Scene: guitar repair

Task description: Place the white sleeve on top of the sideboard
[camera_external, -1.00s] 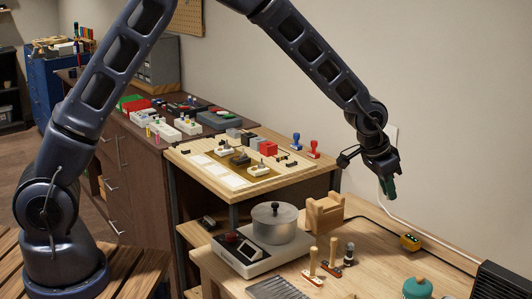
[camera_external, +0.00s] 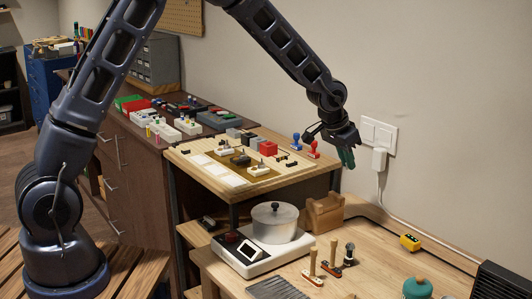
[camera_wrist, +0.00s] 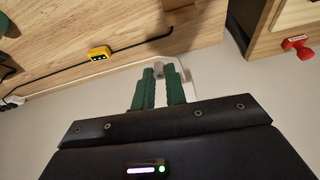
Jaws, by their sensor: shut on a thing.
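My gripper (camera_external: 347,160), with green fingers, is held in the air in front of the wall, right of the raised wooden stand. In the wrist view its fingers (camera_wrist: 160,75) are close together on a small pale grey-white piece, seemingly the white sleeve (camera_wrist: 158,70). Only its end shows; the fingers hide the rest. The sleeve cannot be made out in the external view. The sideboard (camera_external: 138,178) is the dark brown cabinet with drawers at left, beyond the stand and well away from my gripper.
Coloured bins and small parts (camera_external: 180,126) crowd much of the sideboard's top. The stand (camera_external: 232,192) holds parts and red and blue stamps (camera_external: 313,149). Below are a pot (camera_external: 273,222), a wooden holder (camera_external: 325,213) and a yellow box (camera_external: 410,242). A wall plate (camera_external: 378,133) is behind.

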